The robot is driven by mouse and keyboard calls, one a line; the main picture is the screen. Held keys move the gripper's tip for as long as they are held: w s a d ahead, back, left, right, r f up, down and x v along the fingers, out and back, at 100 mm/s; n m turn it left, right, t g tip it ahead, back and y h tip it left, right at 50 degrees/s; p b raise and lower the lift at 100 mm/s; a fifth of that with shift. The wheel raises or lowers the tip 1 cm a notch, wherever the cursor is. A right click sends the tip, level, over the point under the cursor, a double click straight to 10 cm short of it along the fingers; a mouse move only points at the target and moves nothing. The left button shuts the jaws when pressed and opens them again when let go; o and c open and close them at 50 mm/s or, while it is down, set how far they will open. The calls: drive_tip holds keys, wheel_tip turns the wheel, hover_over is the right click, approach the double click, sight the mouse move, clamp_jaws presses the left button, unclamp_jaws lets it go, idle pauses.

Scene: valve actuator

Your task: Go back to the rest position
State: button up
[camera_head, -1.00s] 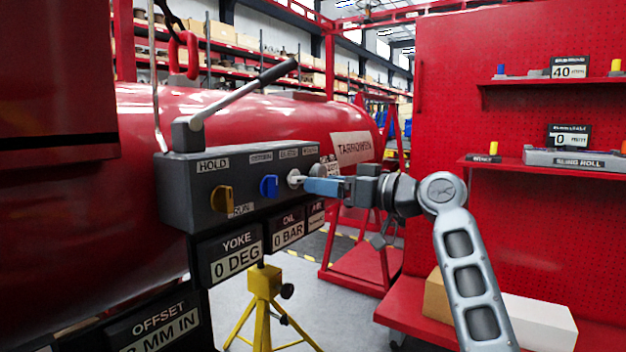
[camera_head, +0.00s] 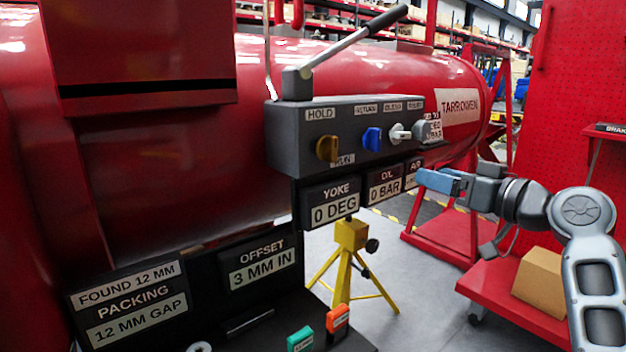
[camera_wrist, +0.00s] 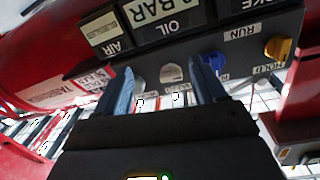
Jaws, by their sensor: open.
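My gripper (camera_head: 428,181) is open and empty in the head view, in front of and to the right of the grey control box (camera_head: 290,140). It is apart from the box's knobs. The box carries a gold knob (camera_head: 327,149), a blue knob (camera_head: 372,139), a white knob (camera_head: 399,134) and a grey knob (camera_head: 424,131), with a long lever (camera_head: 345,45) on top. In the wrist view, the spread blue fingers (camera_wrist: 163,88) face the box upside down. The blue knob (camera_wrist: 214,62) shows near one finger and the gold knob (camera_wrist: 278,48) farther right.
A yellow tripod stand (camera_head: 351,236) stands below the box. A red cart (camera_head: 500,290) with a cardboard box (camera_head: 540,282) is under my arm. Green (camera_head: 300,340) and orange (camera_head: 337,319) blocks lie at the bottom. Grey floor is open around the tripod.

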drive_tip(key=s+a+f+m+h, duration=0.1)
drive_tip(key=s+f+m+h, duration=0.2)
drive_tip(key=s+f, duration=0.7)
drive_tip(key=s+a+f+m+h, duration=0.1)
drive_tip(key=s+f+m+h, duration=0.3)
drive_tip(key=f, duration=0.9)
drive_tip(key=s+a+f+h, duration=0.1)
drive_tip(key=s+f, duration=0.2)
drive_tip(key=s, duration=0.9)
drive_tip(key=s+f+h, duration=0.1)
drive_tip(key=s+f, duration=0.3)
drive_tip(key=s, duration=0.8)
drive_tip(key=s+a+r+n, duration=0.1)
drive_tip(key=s+r, duration=0.3)
drive_tip(key=s, duration=0.5)
drive_tip(key=s+r+n, duration=0.2)
drive_tip(key=s+r, duration=0.3)
drive_tip(key=s, duration=0.3)
wheel_tip(320, 180, up, 22)
drive_tip(key=p, duration=2.2)
drive_tip(key=shift+p, duration=0.3)
